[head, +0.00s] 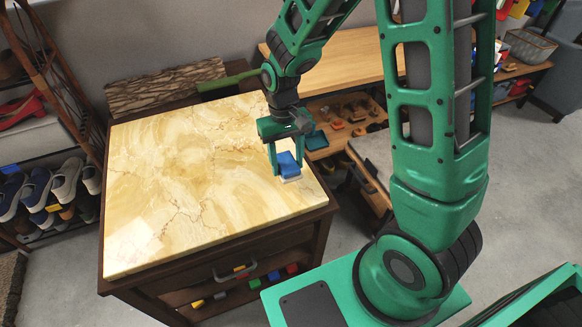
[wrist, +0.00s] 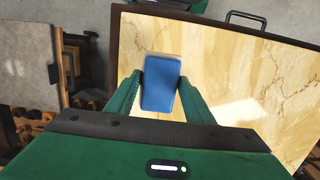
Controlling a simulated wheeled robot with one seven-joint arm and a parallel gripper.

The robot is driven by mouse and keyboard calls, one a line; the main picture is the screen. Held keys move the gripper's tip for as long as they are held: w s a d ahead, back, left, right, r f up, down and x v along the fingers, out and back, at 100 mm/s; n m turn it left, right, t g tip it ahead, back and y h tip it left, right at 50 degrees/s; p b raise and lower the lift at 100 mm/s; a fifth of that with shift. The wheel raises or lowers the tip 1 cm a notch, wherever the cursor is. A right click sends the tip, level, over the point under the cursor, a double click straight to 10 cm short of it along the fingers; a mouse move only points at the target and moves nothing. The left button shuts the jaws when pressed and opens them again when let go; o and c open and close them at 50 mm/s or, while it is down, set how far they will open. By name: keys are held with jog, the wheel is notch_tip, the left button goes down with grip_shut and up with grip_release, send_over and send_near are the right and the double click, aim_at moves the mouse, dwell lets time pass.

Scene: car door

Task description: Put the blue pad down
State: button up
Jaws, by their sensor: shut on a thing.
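The blue pad (head: 289,163) is a small block, blue on top with a pale layer under it. It is between the fingers of my gripper (head: 284,160), at the right side of the marble tabletop (head: 180,190). In the wrist view the pad (wrist: 160,84) sits between the green fingertips of my gripper (wrist: 160,90), which are shut on its sides. The tabletop (wrist: 215,60) lies beneath it. I cannot tell whether the pad's underside touches the marble.
The marble top is otherwise bare, with wide free room to the left. Its right edge is close to the pad. A teal tray (head: 316,140) and a wooden bench (head: 345,60) stand beyond. A shoe rack (head: 50,190) is at the left.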

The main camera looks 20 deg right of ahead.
aim_at(286, 157)
jog(key=shift+w+d+f, duration=0.2)
jog(key=shift+w+f, duration=0.2)
jog(key=shift+w, duration=0.2)
jog(key=shift+f, duration=2)
jog(key=shift+f, duration=0.1)
jog(key=o, duration=1.4)
jog(key=r, duration=0.3)
jog(key=w+r, duration=0.1)
jog(key=r, duration=0.6)
jog(key=shift+w+r, duration=0.2)
jog(key=shift+r, duration=0.05)
jog(key=shift+d+r, duration=0.15)
jog(key=shift+r, duration=0.7)
